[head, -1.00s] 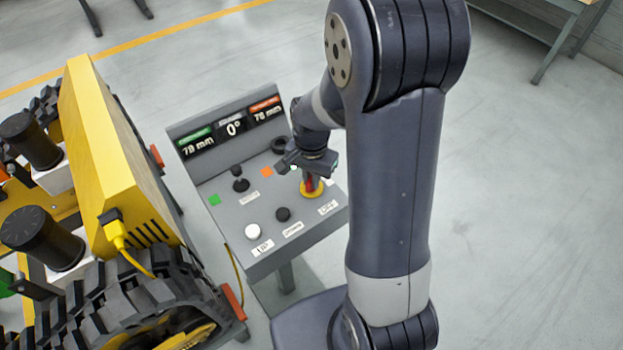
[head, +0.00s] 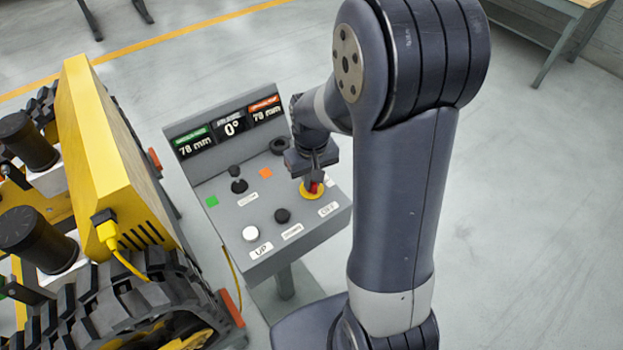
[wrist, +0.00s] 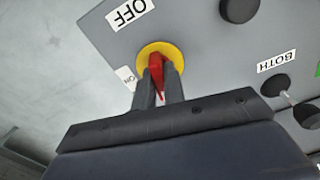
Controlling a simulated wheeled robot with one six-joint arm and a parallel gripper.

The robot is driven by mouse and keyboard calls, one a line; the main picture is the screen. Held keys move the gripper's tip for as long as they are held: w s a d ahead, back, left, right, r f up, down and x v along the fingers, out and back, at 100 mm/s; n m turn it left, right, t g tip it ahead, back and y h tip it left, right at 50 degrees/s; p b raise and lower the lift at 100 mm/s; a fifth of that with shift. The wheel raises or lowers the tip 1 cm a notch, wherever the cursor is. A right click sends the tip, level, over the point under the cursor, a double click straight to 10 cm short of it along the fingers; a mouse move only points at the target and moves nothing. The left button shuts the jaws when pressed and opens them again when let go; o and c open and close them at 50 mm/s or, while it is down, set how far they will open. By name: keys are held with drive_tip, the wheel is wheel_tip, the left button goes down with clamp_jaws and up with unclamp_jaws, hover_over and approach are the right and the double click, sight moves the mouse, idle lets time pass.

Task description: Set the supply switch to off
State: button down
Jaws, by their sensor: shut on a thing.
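The supply switch is a red handle (wrist: 157,75) on a round yellow base (wrist: 171,48), at the right side of the grey control panel. In the head view the yellow base (head: 311,194) shows under my gripper (head: 315,178). In the wrist view my gripper (wrist: 160,90) has its two fingers on either side of the red handle, shut on it. The OFF label (wrist: 130,11) lies beside the base, and a small ON label (wrist: 126,77) is on another side. The handle's tip points toward neither label clearly; the fingers hide part of it.
The panel (head: 232,203) also carries a white button (head: 250,233), black knobs (head: 282,215), a black lever (head: 238,183) and a display (head: 230,127). A yellow tracked carrier (head: 120,165) stands close on the left. The floor to the right is clear.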

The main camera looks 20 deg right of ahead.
drive_tip(key=shift+n, duration=1)
drive_tip(key=c, duration=1.5)
unclamp_jaws()
wheel_tip(320, 180, up, 11)
drive_tip(key=shift+f+b, duration=0.1)
drive_tip(key=shift+b, duration=0.2)
wheel_tip(320, 180, down, 11)
drive_tip(key=shift+r, duration=0.1)
